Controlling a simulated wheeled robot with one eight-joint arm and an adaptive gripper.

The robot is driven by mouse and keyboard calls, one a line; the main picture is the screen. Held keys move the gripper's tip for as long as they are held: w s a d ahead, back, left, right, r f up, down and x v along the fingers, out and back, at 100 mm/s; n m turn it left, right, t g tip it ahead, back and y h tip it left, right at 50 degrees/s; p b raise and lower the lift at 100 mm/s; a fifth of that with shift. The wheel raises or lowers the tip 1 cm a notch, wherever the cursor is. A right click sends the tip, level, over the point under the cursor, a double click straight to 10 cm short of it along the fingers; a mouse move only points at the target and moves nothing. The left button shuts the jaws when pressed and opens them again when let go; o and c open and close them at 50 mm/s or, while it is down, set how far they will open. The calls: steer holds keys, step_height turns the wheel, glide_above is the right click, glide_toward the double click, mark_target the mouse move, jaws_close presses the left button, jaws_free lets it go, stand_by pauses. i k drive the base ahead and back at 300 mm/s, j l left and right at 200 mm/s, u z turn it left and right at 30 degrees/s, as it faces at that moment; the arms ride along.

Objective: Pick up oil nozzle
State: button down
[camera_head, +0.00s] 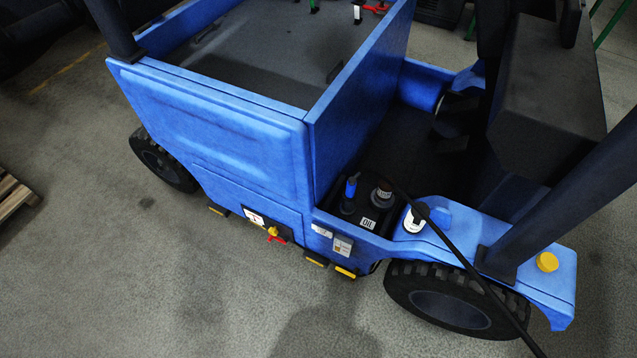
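A black recess in the side of a blue vehicle carries a white label reading "OIL" (368,223). A dark cylindrical fitting with a pale marking (382,193) stands in it, and a blue-topped fitting (351,188) stands to its left. I cannot tell for certain which of these is the oil nozzle. A thin black line like a hose (470,268) runs from near the dark fitting down to the lower right edge. My gripper is not in view.
The blue vehicle (215,115) fills the middle. A white-and-black item (413,220) is right of the recess, above the front wheel (450,300). A dark post (560,205) and yellow cap (547,262) are at right. The concrete floor is clear at lower left.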

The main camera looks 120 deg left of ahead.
mark_target(349, 194)
steer(key=u, duration=3.45)
steer(key=i+l+z, duration=0.1)
steer(key=i+z, duration=0.3)
steer(key=i, duration=0.1)
